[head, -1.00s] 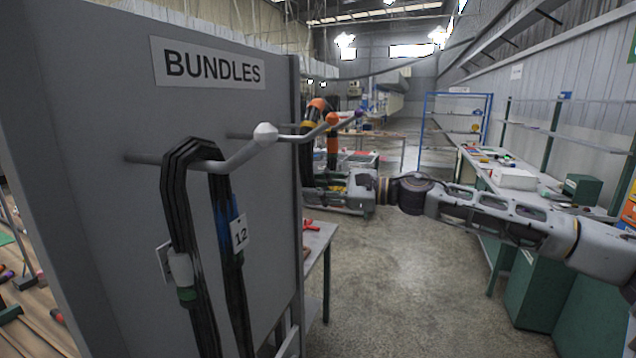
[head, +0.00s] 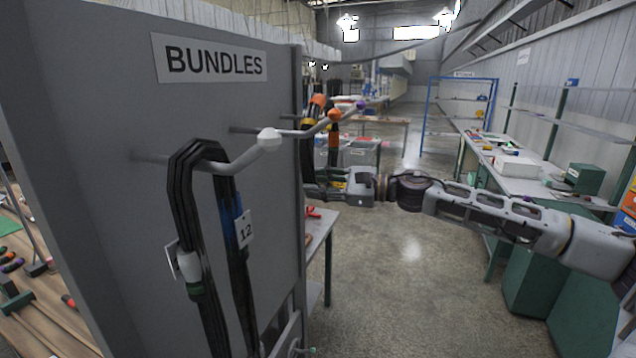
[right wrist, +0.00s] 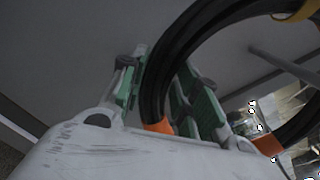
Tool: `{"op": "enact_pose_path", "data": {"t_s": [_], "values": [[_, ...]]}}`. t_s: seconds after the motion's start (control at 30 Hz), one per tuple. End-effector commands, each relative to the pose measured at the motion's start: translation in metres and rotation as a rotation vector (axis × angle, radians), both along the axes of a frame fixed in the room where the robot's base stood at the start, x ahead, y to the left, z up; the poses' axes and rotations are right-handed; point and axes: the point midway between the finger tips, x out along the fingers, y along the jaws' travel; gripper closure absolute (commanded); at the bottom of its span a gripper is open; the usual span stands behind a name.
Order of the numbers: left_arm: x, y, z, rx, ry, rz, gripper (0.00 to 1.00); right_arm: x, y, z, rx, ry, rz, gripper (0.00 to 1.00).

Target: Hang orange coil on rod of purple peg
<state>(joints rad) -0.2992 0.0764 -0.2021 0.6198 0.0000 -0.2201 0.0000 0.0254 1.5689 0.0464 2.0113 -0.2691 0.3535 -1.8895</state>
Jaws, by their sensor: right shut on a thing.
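The orange coil, a black hose loop with orange and yellow bands, shows in the right wrist view (right wrist: 152,85) and partly in the head view (head: 333,147) beyond the panel's edge. My right gripper (right wrist: 165,105) is shut on its hose between two orange bands. In the head view this gripper (head: 325,185) is partly hidden by the panel edge. The purple peg's tip (head: 361,104) shows behind the orange-tipped peg (head: 334,115); most of its rod is hidden. A bare grey rod (right wrist: 285,67) crosses the wrist view; I cannot tell whether it passes through the loop. My left gripper is out of view.
A grey panel (head: 110,100) with a BUNDLES sign (head: 215,60) fills the left. A black bundle tagged 12 (head: 190,215) hangs on the white-tipped peg (head: 268,139) in front. A bench (head: 505,165) runs along the right. The floor (head: 400,290) between is clear.

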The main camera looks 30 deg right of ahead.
Motion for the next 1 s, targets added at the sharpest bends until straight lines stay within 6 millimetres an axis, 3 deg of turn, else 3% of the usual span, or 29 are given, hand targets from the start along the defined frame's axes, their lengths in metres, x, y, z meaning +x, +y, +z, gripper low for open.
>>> {"op": "enact_pose_path", "data": {"t_s": [0.1,0.13,0.33,1.0], "values": [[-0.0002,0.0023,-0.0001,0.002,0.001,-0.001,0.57,0.0000,-0.0001,0.0021,-0.001,-0.005,0.000,1.00],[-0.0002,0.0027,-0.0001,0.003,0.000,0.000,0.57,0.0001,-0.0001,0.0021,-0.001,-0.005,0.000,0.67],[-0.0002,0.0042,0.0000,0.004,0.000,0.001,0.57,0.0001,-0.0001,0.0018,0.000,-0.004,0.000,0.44],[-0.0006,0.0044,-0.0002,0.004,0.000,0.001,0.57,0.0000,0.0000,-0.0002,0.001,0.001,0.000,0.44]]}}
